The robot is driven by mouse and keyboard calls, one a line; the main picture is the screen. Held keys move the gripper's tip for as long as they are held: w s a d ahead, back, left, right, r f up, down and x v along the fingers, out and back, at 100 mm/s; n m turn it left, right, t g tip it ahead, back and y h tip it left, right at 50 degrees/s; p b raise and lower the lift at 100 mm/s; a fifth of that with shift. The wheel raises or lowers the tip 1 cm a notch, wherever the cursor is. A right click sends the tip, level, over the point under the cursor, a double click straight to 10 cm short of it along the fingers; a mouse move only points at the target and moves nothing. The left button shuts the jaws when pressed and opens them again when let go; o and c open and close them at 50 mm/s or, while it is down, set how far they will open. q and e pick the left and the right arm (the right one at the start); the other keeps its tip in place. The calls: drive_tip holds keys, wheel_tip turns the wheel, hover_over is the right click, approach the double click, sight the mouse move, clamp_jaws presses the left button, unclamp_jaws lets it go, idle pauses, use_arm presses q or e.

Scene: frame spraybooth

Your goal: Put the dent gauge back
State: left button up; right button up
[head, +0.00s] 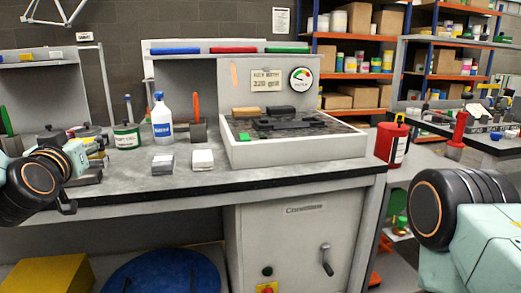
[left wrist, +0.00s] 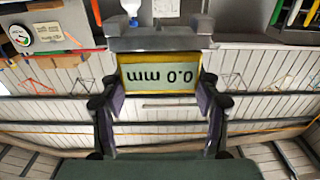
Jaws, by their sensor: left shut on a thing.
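The dent gauge (left wrist: 158,78) fills the middle of the left wrist view. It has a yellow-framed display that reads 0.0 mm, upside down, and a grey body above it. My left gripper (left wrist: 160,103) is shut on it, with one dark finger on each side. In the head view my left gripper (head: 76,178) is at the left end of the grey workbench (head: 230,180), near its front edge. There the gauge is mostly hidden by my gripper, and I cannot tell whether it touches the bench. Of my right arm only the wrist part shows; its gripper is out of view.
A green can (head: 127,136), a white bottle (head: 162,120) and two small stacks stand on the bench. A grey tray (head: 300,151) with dark blocks is on the right. A red canister (head: 391,142) is past the bench's right end. The front middle is clear.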

use_arm(q)
drive_tip(key=shift+m+h, duration=0.5)
drive_tip(key=shift+h, duration=0.3)
drive_tip(key=r, duration=0.1)
drive_tip(key=d+r, duration=0.1)
drive_tip(key=r, duration=0.1)
drive_tip(key=d+r, duration=0.1)
drive_tip(key=shift+s+d+r, duration=0.2)
drive_tip(key=shift+s+d, duration=0.05)
drive_tip(key=shift+s, duration=0.05)
drive_tip(key=s+d+f+m+h, duration=0.3)
drive_tip(key=d+f+m+h, duration=0.1)
drive_tip(key=d+f+h, duration=0.3)
drive_tip(key=s+d+f+m+h, duration=0.1)
drive_tip(key=s+d+f, duration=0.2)
drive_tip(key=f, duration=0.4)
drive_tip(key=s+d+f+m+g+h+p, duration=0.1)
drive_tip(key=s+d+f+h, duration=0.1)
drive_tip(key=s+f, duration=0.4)
drive_tip(key=s+d+f+m+h, duration=0.1)
drive_tip(key=s+d+f, duration=0.2)
drive_tip(key=f, duration=0.5)
drive_tip(key=shift+s+d+f+m+g+h+p, duration=0.25)
drive_tip(key=shift+s+d+m+g+h+p, duration=0.1)
drive_tip(key=shift+s, duration=0.3)
